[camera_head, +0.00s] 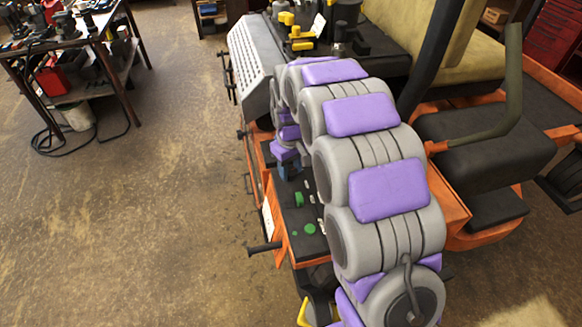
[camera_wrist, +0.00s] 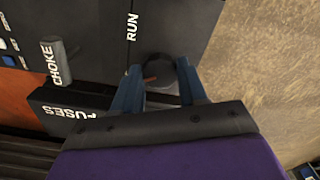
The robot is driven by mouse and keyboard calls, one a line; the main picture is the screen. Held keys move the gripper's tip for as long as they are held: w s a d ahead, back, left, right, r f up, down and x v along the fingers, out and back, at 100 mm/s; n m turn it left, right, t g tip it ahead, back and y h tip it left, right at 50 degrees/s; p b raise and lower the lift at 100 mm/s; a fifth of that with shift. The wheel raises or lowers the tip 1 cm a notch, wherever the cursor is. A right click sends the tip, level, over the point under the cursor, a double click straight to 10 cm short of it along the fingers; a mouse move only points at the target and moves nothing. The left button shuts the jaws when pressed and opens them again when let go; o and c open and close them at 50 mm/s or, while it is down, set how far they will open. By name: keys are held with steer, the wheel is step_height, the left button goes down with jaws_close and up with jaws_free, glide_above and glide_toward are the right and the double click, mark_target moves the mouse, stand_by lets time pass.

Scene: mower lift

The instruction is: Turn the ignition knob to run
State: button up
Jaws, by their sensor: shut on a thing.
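The ignition knob (camera_wrist: 160,70) is dark and round, on the black panel in the wrist view. A small orange mark shows at its lower left side. The white word RUN (camera_wrist: 131,27) is printed above and left of the knob. My gripper (camera_wrist: 157,80) has its two blue fingers on either side of the knob and is shut on it. The finger faces hide part of the knob. In the head view my gripper (camera_head: 289,172) is down at the mower's control panel (camera_head: 295,221), and the knob cannot be made out there.
Green buttons (camera_head: 309,229) sit on the panel. A tool table (camera_head: 68,42) stands far left; open floor lies between.

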steer(key=shift+m, duration=0.3)
steer(key=m+p, duration=0.2)
steer(key=m, duration=0.3)
steer(key=m+p, duration=0.1)
steer(key=m, duration=0.5)
steer(key=shift+p, duration=0.35)
steer(key=shift+m, duration=0.3)
steer(key=o, duration=1)
steer(key=shift+w+a+f, duration=0.1)
steer(key=shift+w+a, duration=0.05)
steer(key=shift+w, duration=0.05)
steer(key=shift+o, duration=0.2)
steer(key=shift+s, duration=0.1)
step_height(320, 180, up, 18)
steer(key=shift+f, duration=0.25)
